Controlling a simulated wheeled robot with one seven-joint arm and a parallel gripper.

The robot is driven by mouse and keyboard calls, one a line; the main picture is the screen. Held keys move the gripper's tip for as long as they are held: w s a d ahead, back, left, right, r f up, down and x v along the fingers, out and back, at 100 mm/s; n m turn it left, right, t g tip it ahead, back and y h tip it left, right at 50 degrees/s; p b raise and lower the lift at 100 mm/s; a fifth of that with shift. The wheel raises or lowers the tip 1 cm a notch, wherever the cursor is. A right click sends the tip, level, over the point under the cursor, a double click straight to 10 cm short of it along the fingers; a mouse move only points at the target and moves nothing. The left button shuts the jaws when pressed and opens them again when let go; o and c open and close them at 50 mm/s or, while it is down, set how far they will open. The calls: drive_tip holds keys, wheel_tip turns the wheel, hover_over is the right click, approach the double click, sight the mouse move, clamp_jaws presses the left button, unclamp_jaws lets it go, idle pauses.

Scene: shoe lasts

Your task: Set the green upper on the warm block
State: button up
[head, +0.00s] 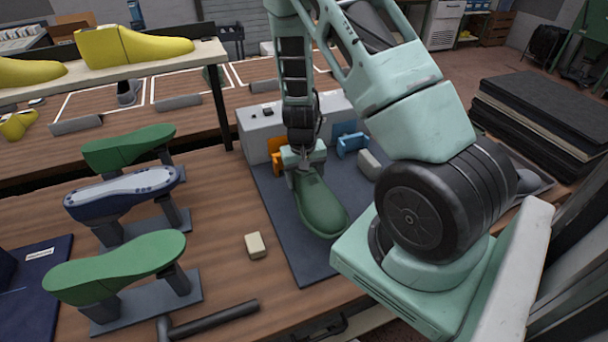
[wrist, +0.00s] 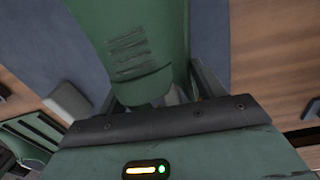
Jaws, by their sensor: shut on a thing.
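The green upper (head: 322,206) hangs toe-down from my gripper (head: 304,162), in front of the grey machine, above the dark blue mat. In the wrist view the green upper (wrist: 145,45) fills the top middle, with its near end between the fingers of my gripper (wrist: 172,98). My gripper is shut on it. An orange block (head: 276,155) sits on the front of the grey machine, just left of my gripper and partly hidden by it. A blue block (head: 351,143) sits to the right on the same machine. I cannot tell whether the upper touches the mat.
The grey machine (head: 255,128) stands at the back of the dark mat (head: 290,250). Green and blue-white shoe forms on stands fill the left, including a green one (head: 120,265). A small cream block (head: 255,245) and a dark hammer-like tool (head: 215,318) lie on the wood.

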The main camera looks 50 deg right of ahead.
sight(305, 202)
drive_tip(key=shift+s+f+b, duration=0.1)
drive_tip(key=shift+f+b, duration=2.9)
drive_tip(key=shift+f, duration=0.35)
drive_tip(key=shift+f, duration=0.15)
drive_tip(key=o, duration=1.1)
wheel_tip(305, 202, up, 17)
drive_tip(key=shift+w+a+r, duration=0.2)
drive_tip(key=shift+a, duration=0.1)
